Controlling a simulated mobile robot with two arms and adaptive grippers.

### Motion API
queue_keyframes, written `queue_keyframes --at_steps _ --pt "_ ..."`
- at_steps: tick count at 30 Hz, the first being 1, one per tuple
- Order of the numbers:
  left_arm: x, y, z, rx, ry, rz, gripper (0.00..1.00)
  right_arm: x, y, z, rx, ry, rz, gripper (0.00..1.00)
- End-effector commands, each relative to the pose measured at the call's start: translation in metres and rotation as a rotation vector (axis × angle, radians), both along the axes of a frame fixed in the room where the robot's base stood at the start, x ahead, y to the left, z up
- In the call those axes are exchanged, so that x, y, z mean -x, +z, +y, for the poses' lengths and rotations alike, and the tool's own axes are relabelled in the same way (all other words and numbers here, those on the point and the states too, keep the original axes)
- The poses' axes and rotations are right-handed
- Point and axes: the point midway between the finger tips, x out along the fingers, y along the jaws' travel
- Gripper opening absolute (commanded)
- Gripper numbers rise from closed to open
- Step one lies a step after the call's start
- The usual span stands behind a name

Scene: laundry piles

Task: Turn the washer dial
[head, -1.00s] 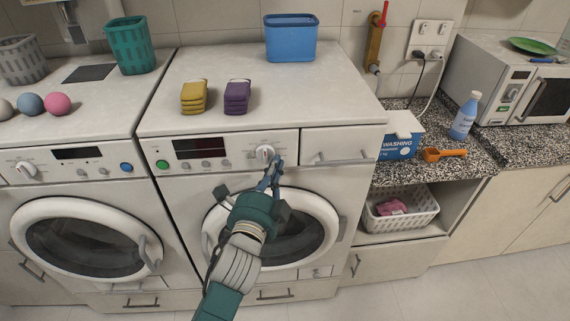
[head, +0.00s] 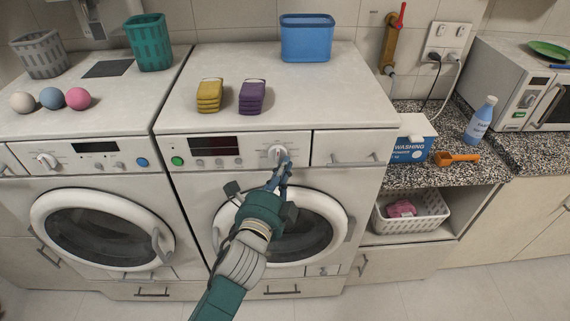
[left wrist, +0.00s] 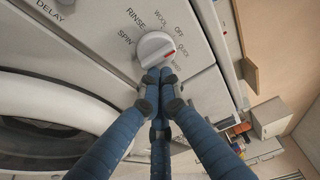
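The washer dial (head: 277,153) is a white round knob on the front panel of the right-hand washer (head: 330,118). In the left wrist view the dial (left wrist: 156,48) has a red mark pointing to the right, with RINSE, SPIN and other printed labels around it. My left gripper (head: 286,162) is at the dial's lower right in the head view. In the left wrist view its blue fingertips (left wrist: 158,75) are together at the dial's near edge, with nothing seen between them. Whether they touch the dial I cannot tell. My right gripper is not in view.
A second washer (head: 60,128) stands at the left with its own dial. A drawer handle (head: 355,161) is right of the dial.

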Motion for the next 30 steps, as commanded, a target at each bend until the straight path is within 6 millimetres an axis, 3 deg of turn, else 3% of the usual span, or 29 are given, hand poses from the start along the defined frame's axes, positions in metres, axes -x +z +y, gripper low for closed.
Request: queue_keyframes --at_steps 12,30 --pt "0.000 0.002 0.007 -0.196 0.001 0.001 0.00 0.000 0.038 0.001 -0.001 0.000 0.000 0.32" --pt "0.000 -0.003 0.012 -0.189 0.001 -0.001 0.00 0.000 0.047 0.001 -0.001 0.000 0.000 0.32"
